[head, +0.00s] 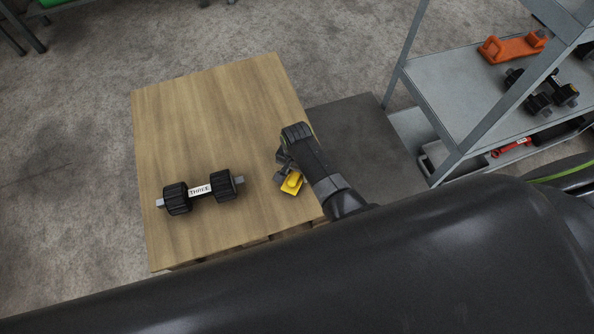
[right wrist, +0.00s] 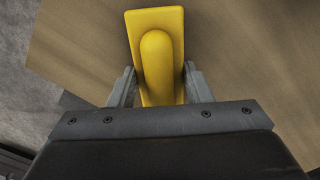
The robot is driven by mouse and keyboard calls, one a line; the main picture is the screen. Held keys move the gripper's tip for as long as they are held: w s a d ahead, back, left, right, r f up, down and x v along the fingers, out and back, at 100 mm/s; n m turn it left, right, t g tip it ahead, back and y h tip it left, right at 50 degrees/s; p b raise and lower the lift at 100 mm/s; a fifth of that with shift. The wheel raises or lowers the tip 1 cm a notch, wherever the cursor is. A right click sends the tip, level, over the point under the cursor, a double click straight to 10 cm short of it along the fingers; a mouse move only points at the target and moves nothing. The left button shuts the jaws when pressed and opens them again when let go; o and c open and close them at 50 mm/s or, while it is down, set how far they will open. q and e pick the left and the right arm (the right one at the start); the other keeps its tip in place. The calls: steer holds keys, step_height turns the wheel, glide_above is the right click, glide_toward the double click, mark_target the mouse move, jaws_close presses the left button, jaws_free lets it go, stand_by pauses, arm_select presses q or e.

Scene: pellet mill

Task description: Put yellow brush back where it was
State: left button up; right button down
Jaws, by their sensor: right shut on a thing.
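The yellow brush (head: 291,183) is at the right edge of the wooden table top (head: 210,130). My right gripper (head: 284,170) is shut on it. In the right wrist view the yellow brush (right wrist: 156,50) lies between the two grey fingers of my right gripper (right wrist: 158,88), its long handle pointing away from the wrist. The wooden surface shows beneath it. I cannot tell whether the brush touches the table or is held just above it. My left gripper is not in view.
A black dumbbell (head: 200,191) labelled THREE lies on the table, left of the brush. A grey metal shelf (head: 460,90) at the right holds an orange tool (head: 512,47), more dumbbells (head: 540,100) and a red wrench (head: 511,147). The table's far half is clear.

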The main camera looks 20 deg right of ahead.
steer(key=c, duration=0.7)
jaws_free()
steer(key=shift+f, duration=0.1)
steer(key=shift+r, duration=0.65)
step_height(320, 180, up, 11)
steer(key=shift+r+p, duration=0.1)
steer(key=shift+p, duration=0.8)
